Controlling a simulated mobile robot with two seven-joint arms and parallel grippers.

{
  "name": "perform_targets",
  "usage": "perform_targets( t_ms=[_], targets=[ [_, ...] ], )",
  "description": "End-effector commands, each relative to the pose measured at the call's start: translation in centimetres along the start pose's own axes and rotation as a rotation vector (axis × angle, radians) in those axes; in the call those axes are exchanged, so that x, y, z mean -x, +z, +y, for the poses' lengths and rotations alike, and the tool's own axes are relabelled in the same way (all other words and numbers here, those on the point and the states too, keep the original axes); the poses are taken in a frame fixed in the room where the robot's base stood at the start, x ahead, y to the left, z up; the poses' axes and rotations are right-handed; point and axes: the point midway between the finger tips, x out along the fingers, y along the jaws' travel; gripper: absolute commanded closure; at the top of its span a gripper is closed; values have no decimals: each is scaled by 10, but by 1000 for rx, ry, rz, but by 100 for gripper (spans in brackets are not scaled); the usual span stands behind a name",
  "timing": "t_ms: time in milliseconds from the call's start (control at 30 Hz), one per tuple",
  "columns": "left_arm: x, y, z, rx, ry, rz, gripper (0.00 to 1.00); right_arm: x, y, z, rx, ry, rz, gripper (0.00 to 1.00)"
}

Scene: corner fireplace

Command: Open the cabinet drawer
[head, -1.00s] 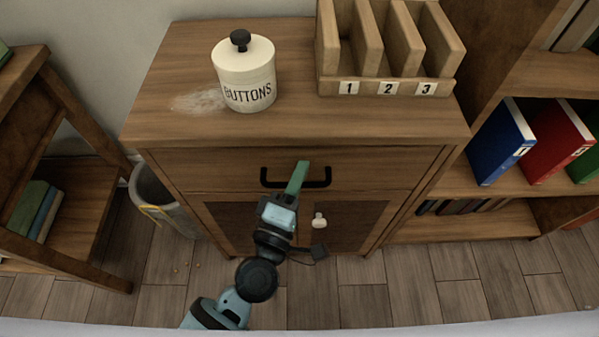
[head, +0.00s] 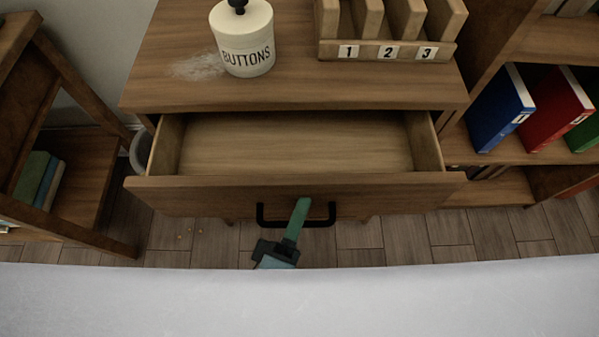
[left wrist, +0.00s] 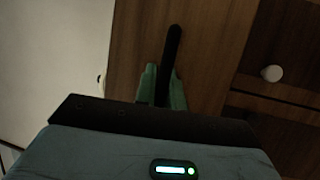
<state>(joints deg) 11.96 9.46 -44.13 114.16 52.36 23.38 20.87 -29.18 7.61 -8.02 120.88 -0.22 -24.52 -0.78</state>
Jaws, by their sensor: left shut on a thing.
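The cabinet drawer (head: 290,192) is pulled well out, and its bare wooden inside shows no contents. Its black bar handle (head: 264,220) is on the drawer front. My left gripper (head: 298,212) is at the middle of the handle, shut on it. In the left wrist view the handle (left wrist: 173,50) runs between the green fingers of my left gripper (left wrist: 162,85). The cabinet top (head: 300,90) overhangs the back of the drawer. My right gripper is not in view.
A white "BUTTONS" jar (head: 243,40) and a numbered wooden rack (head: 388,48) stand on the cabinet. A wooden shelf (head: 110,195) is close on the left, with a bin (head: 140,150) beside it. Binders (head: 502,105) stand in the right shelf. A pale surface fills the bottom.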

Motion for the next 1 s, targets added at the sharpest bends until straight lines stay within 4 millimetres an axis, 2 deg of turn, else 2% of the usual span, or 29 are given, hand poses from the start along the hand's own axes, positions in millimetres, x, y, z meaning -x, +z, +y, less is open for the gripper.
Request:
perform_targets(
  t_ms=[100,233,633,667,800,1000],
  targets=[
    [17,7,3,0,-1,-1,100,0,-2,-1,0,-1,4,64],
    [26,11,6,0,0,0,100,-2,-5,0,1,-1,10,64],
    [29,12,6,-1,0,0,100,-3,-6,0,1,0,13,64],
    [29,12,6,-1,0,0,87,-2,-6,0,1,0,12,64],
    [29,12,6,-1,0,0,68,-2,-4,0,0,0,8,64],
    [28,12,6,-1,0,0,67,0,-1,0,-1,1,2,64]
  ],
)
